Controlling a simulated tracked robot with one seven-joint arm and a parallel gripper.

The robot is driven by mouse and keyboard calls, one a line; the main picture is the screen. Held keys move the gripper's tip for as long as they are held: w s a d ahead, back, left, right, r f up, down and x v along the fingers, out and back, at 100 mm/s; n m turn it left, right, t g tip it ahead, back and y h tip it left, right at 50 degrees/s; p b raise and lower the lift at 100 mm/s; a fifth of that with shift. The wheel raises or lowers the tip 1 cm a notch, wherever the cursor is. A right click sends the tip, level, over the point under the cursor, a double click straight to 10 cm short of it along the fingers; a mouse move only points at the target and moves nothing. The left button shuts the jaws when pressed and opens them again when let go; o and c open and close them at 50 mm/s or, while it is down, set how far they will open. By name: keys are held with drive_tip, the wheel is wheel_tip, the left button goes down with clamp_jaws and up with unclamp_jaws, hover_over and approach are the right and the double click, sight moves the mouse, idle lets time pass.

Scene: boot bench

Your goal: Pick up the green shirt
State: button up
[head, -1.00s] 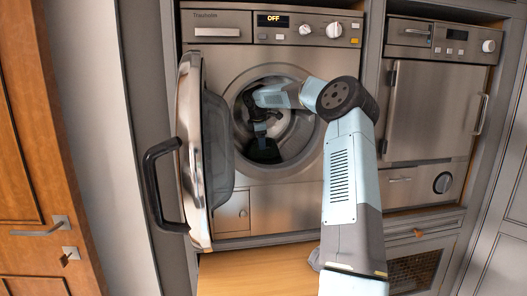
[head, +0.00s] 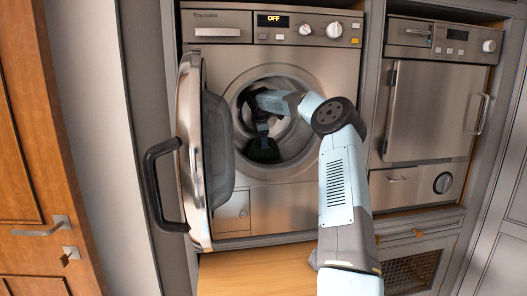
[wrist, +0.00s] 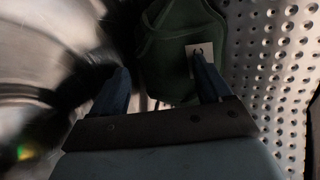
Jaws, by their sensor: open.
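The green shirt (wrist: 180,55) lies inside the drum of the washing machine, dark green with a small white tag. It also shows in the head view (head: 263,150) as a dark green patch at the bottom of the drum opening. My gripper (wrist: 160,88) is inside the drum with its two fingers apart. In the wrist view the shirt lies beyond and partly between the fingers, and the right fingertip overlaps its tag. I cannot tell whether the fingers touch the cloth. In the head view my arm reaches through the open front, and the fingers are hard to make out.
The washing machine (head: 290,215) has its round door (head: 194,150) swung open to the left, with a black handle. Its display reads OFF. The perforated drum wall (wrist: 285,70) is close on the right in the wrist view. A second appliance (head: 430,110) stands to the right.

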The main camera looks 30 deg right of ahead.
clamp_jaws()
idle(0.7)
